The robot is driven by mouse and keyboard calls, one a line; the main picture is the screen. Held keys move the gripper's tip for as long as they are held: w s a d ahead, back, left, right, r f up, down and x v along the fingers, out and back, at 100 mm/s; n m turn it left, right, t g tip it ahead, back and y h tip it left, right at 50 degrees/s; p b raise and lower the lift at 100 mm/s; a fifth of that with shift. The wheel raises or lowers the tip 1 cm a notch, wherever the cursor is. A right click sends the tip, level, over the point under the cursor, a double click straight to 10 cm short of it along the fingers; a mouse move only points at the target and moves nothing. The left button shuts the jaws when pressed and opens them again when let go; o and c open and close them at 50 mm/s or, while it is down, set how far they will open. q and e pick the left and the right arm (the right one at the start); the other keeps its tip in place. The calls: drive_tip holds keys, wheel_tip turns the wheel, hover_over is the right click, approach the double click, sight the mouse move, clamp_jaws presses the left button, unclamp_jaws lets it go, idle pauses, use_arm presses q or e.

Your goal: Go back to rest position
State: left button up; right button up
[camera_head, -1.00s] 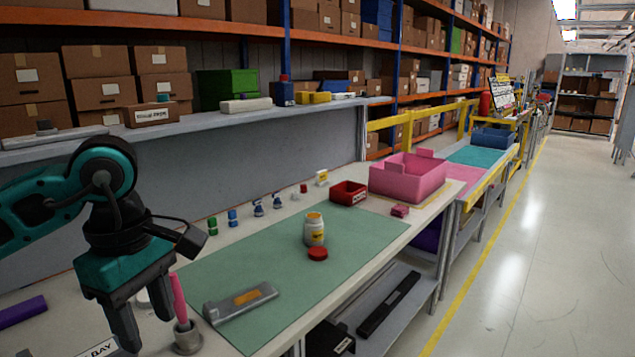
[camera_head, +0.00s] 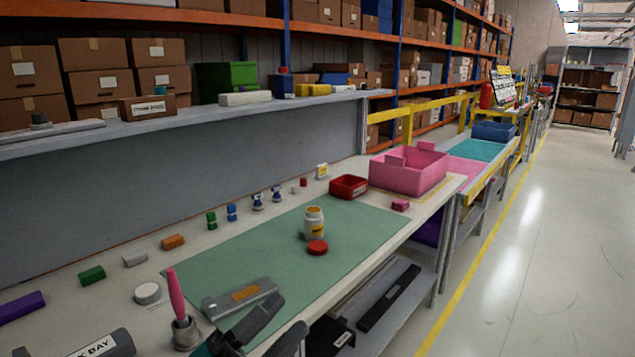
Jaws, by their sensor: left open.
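My left gripper (camera_head: 277,323) is at the bottom edge of the head view, low in front of the bench. Its two dark fingers are apart with nothing between them. They overlap, in the picture, the near edge of the green mat (camera_head: 208,262) and sit just below a grey device with an orange panel (camera_head: 245,295). Most of my left arm is out of the picture. My right gripper is not in view.
On the mat stand a white bottle (camera_head: 314,224) and a red lid (camera_head: 317,247). A pink-handled tool stands in a grey holder (camera_head: 185,335) at the near left. A red bin (camera_head: 349,186) and pink crate (camera_head: 408,177) stand farther back. The aisle at right is clear.

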use_arm(q)
drive_tip(key=s+a+f+n+y, duration=0.1)
drive_tip(key=a+f+n+y, duration=0.3)
drive_tip(key=f+n+y, duration=0.35)
drive_tip(key=s+a+f+n+y, duration=0.2)
drive_tip(key=a+f+n+y, duration=0.3)
drive_tip(key=f+n, duration=0.4)
drive_tip(key=s+a+f+n+g+y, duration=0.2)
drive_tip(key=s+a+f+n+g, duration=0.1)
drive_tip(key=s+f, duration=0.6)
wheel_tip(320, 180, down, 3)
drive_tip(key=shift+a+f+n+g+y, duration=0.2)
drive_tip(key=shift+a+n+g+y, duration=0.15)
drive_tip(key=shift+n+g, duration=0.3)
